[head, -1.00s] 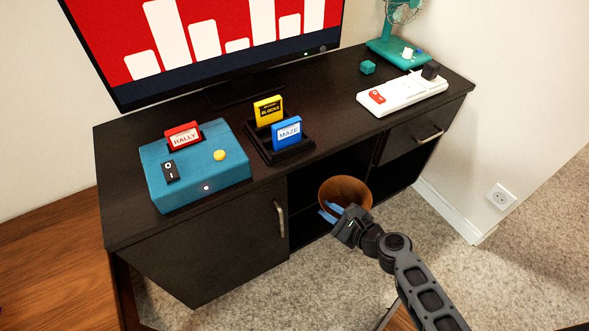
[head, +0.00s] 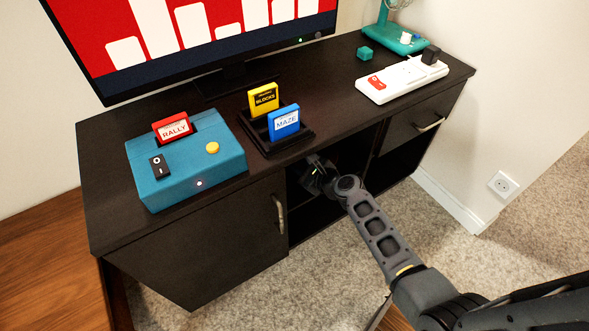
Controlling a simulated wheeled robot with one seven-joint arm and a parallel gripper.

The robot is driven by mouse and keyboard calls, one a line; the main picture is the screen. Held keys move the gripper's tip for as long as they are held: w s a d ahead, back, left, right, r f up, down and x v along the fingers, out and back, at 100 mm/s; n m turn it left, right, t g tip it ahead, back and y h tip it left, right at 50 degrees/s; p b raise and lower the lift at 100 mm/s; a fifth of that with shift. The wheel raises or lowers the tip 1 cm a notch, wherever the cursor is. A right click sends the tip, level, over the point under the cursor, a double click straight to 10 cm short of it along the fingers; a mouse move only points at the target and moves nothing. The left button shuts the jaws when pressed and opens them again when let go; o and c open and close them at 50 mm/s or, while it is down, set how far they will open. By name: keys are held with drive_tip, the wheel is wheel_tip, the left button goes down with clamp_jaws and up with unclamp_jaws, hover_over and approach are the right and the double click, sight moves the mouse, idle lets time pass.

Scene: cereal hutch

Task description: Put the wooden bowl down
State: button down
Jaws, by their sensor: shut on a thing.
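My gripper (head: 313,172) is at the open middle section of the dark cabinet (head: 190,259), just below the front edge of its top. Its fingers reach into the shadowed opening and I cannot see their tips clearly. The wooden bowl is hidden from view now, behind my gripper or inside the dark opening. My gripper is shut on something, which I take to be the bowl.
On the cabinet top stand a teal console (head: 187,160) with a red RALLY cartridge, a black holder (head: 272,137) with yellow and blue cartridges, and a white power strip (head: 402,81). A door handle (head: 279,214) sits left of the opening. Carpet lies in front.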

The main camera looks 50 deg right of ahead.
drive_tip(key=shift+w+d, duration=0.15)
drive_tip(key=shift+w, duration=0.9)
drive_tip(key=shift+f, duration=0.1)
drive_tip(key=shift+f+b, duration=1.4)
drive_tip(key=shift+f, duration=0.25)
drive_tip(key=shift+f, duration=0.1)
drive_tip(key=c, duration=1)
unclamp_jaws()
drive_tip(key=shift+c, duration=0.2)
